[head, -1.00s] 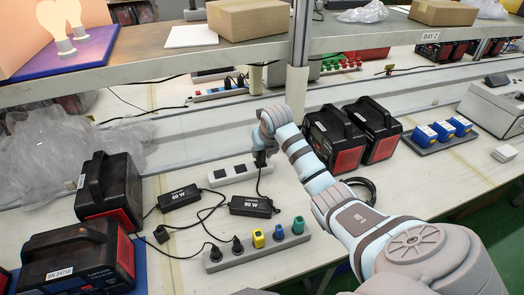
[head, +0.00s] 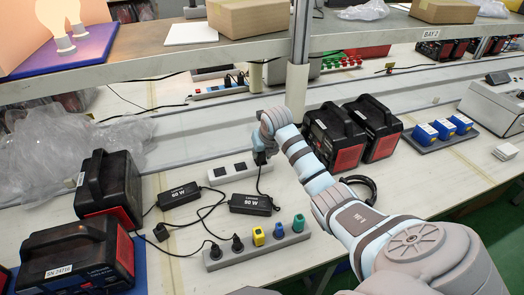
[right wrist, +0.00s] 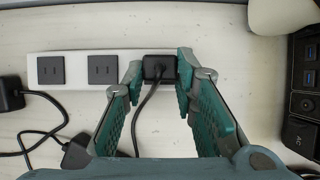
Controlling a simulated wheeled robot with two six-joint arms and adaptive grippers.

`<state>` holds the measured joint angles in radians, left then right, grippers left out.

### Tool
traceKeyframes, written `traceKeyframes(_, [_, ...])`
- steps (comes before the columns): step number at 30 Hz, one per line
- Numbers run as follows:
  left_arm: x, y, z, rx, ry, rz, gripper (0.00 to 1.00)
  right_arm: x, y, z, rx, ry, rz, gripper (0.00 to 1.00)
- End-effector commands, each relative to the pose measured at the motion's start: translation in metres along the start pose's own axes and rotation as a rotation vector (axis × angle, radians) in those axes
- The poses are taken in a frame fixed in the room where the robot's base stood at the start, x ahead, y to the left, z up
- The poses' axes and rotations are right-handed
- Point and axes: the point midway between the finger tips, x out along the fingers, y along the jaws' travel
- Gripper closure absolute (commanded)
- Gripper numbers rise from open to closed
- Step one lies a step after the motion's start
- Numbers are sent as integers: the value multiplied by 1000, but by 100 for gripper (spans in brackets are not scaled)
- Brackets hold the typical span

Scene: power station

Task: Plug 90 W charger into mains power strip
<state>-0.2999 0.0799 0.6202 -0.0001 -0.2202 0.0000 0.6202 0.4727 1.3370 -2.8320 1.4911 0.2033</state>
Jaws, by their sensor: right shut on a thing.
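The white mains power strip (head: 228,178) lies on the bench and also shows in the right wrist view (right wrist: 80,87) with two empty sockets at left. My right gripper (head: 262,157) is over the strip's right end. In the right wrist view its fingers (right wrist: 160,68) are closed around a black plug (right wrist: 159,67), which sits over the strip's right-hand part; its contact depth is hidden. The plug's cable runs to the right black charger (head: 250,204), marked W, apparently 90. A similar charger (head: 180,195) lies to its left; its number is hard to read. My left gripper is not seen.
A grey strip (head: 228,261) with several coloured plugs lies in front. Black power stations (head: 105,188) stand at left, and another pair (head: 335,138) stands right of my right gripper. A black cable coil (head: 365,182) lies beside my arm. A shelf (head: 180,62) overhangs the back.

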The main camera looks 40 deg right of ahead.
Motion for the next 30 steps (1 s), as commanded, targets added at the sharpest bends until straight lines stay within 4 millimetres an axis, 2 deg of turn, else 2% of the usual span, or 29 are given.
traceKeyframes(22, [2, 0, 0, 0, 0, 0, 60, 4, 0, -2, 0, -1, 0, 100])
traceKeyframes(23, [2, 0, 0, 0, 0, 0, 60, 4, 0, -2, 0, -1, 0, 73])
traceKeyframes(24, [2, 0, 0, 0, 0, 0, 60, 4, 0, -2, 0, -1, 0, 66])
traceKeyframes(27, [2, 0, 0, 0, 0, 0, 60, 4, 0, -2, 0, -1, 0, 51])
traceKeyframes(30, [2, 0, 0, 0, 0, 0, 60, 3, 0, -2, 0, -1, 0, 51])
